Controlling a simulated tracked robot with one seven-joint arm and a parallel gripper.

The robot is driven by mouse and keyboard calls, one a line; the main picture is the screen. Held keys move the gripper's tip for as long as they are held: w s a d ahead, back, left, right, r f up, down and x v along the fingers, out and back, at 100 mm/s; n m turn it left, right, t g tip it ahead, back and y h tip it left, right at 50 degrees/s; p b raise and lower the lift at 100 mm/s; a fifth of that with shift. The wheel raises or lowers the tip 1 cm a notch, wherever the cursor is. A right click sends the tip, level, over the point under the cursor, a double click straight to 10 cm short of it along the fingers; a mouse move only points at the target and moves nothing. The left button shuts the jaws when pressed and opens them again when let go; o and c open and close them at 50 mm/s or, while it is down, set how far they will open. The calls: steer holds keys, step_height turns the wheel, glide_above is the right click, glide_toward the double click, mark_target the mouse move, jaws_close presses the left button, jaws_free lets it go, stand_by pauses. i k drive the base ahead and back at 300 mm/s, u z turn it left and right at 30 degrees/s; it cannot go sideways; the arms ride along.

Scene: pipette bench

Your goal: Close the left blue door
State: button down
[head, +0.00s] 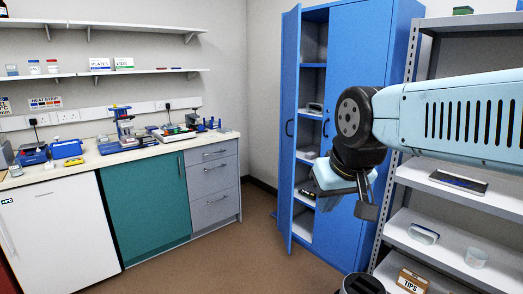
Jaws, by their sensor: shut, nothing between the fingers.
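The left blue door (289,165) of the tall blue cabinet (403,30) stands open. My gripper (366,208) is shut and empty. It hangs in front of the cabinet, to the right of the open door and apart from it in the picture. My arm and gripper hide part of the right door.
Cabinet shelves (313,65) with a few items show through the opening. A grey shelf rack (485,55) stands at right, with a dark bin (362,284) low in front. A lab counter (95,158) runs along the left. The brown floor (215,265) before the open door is clear.

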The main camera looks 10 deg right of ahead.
mark_target(292, 21)
steer(key=u, duration=0.1)
steer(key=i, duration=2.75)
steer(key=z, duration=0.2)
